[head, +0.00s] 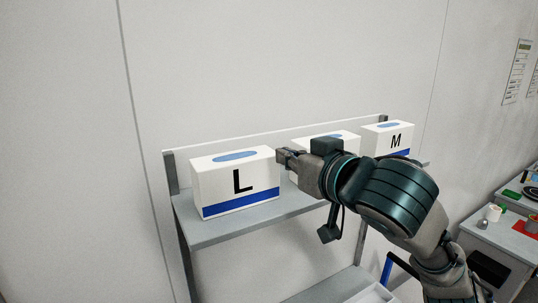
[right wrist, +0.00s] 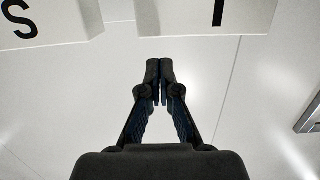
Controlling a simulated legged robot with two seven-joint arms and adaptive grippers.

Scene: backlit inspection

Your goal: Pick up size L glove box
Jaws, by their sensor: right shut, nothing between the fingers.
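The size L glove box (head: 235,183) is white with a blue band along its bottom and a blue oval on top. It stands upright at the left end of the shelf in the head view. My right gripper (head: 284,158) is at its right edge, in front of the gap beside the middle box; I cannot tell if it touches. In the right wrist view its fingers (right wrist: 160,72) are together and empty. A box with a partly cut-off letter (right wrist: 218,12) shows at the top there. My left gripper is not in view.
The grey shelf (head: 205,232) also holds a middle box (head: 344,137), mostly behind my right arm, and an M box (head: 387,138) at the right. An S box (right wrist: 45,20) shows in the wrist view. A side bench (head: 485,232) with small items stands at right.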

